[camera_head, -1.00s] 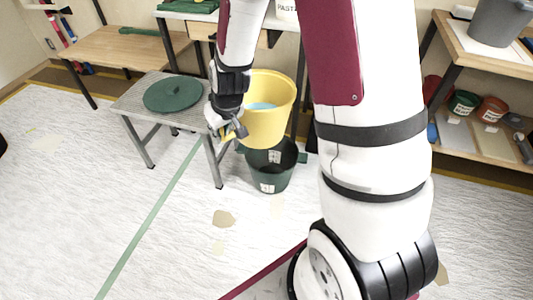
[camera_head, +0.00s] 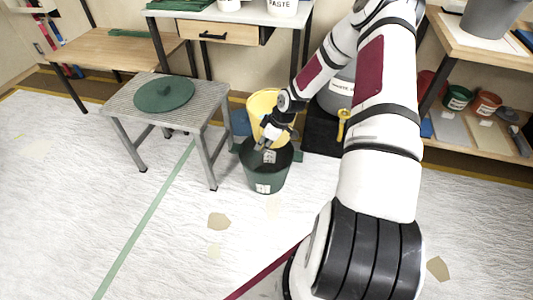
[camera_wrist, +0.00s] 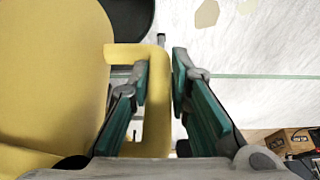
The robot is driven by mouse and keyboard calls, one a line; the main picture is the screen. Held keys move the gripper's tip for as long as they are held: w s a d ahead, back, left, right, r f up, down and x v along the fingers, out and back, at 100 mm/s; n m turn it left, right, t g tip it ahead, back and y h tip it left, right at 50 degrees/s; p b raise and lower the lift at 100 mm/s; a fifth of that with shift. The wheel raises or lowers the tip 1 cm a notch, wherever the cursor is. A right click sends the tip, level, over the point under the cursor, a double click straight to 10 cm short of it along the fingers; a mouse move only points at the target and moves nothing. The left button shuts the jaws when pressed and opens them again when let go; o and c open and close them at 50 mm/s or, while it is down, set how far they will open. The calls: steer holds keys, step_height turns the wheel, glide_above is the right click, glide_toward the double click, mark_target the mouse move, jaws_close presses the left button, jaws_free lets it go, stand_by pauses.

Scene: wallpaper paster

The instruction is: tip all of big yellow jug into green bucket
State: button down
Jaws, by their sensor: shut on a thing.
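The big yellow jug (camera_head: 262,103) is in the head view, at the back edge of the dark green bucket (camera_head: 266,178) and above it. My gripper (camera_head: 270,136) is in front of the jug and over the bucket's opening. In the wrist view the jug (camera_wrist: 45,80) fills the left side, and my gripper's fingers (camera_wrist: 163,75) are on its yellow handle (camera_wrist: 155,112). My arm and gripper hide part of the jug in the head view. I cannot see its contents or tell its exact tilt. The bucket stands upright on the floor.
A grey metal bench (camera_head: 119,101) with a green lid (camera_head: 164,94) stands left of the bucket. A grey paste container (camera_head: 338,96) is behind my arm on a black mat (camera_head: 318,134). Shelves (camera_head: 455,95) are at right.

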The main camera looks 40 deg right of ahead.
steer(key=s+d+f, duration=0.2)
steer(key=d+f, duration=0.3)
steer(key=d, duration=0.3)
steer(key=s+d+f+b, duration=0.1)
steer(key=s+d+f, duration=0.2)
steer(key=d, duration=0.6)
steer(key=shift+d+f, duration=0.15)
steer(key=shift+f, duration=0.8)
steer(key=shift+s, duration=0.1)
